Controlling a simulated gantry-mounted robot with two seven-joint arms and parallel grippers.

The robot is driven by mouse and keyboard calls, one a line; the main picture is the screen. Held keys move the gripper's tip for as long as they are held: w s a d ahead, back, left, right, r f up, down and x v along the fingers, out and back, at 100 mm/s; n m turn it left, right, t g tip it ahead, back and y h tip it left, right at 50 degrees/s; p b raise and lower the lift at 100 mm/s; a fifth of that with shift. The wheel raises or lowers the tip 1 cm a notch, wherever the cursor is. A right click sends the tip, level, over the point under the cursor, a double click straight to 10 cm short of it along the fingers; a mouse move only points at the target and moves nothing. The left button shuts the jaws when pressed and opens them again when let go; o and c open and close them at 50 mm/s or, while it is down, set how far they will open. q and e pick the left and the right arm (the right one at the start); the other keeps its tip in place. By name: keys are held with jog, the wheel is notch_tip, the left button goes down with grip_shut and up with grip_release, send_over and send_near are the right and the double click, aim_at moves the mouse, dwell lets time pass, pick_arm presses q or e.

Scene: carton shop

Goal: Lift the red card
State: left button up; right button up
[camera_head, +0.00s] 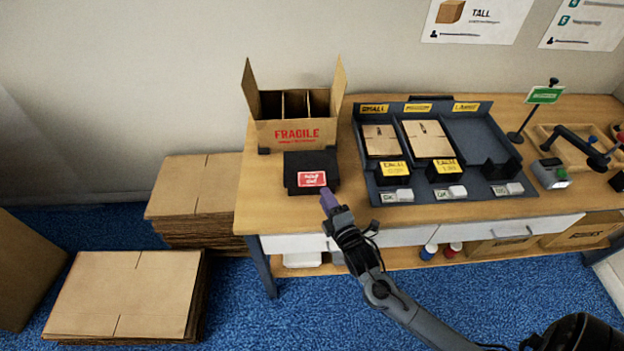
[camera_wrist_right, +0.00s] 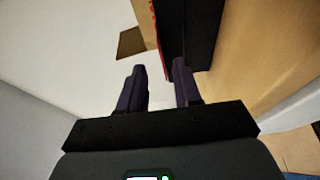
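The red card (camera_head: 311,179) with white lettering lies on a black block (camera_head: 311,160) at the front left of the wooden table. My right gripper (camera_head: 328,200) is just in front of the card's right end, its dark purple fingers pointing toward it. In the right wrist view its fingers (camera_wrist_right: 160,75) stand apart with a gap between them, and a thin red edge (camera_wrist_right: 157,45) runs down beside the black block (camera_wrist_right: 188,30), just beyond the fingertips. Nothing shows gripped. My left gripper is not in view.
An open FRAGILE carton (camera_head: 295,132) with dividers stands behind the block. A dark sorting tray (camera_head: 487,135) with flat cartons is to the right. Stacks of flat cardboard (camera_head: 125,290) lie on the blue floor at left. Bare tabletop (camera_head: 262,205) shows left of the block.

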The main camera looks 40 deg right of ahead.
aim_at(312, 179)
jog(key=shift+x, duration=2)
jog(key=shift+a, duration=0.15)
grip_shut()
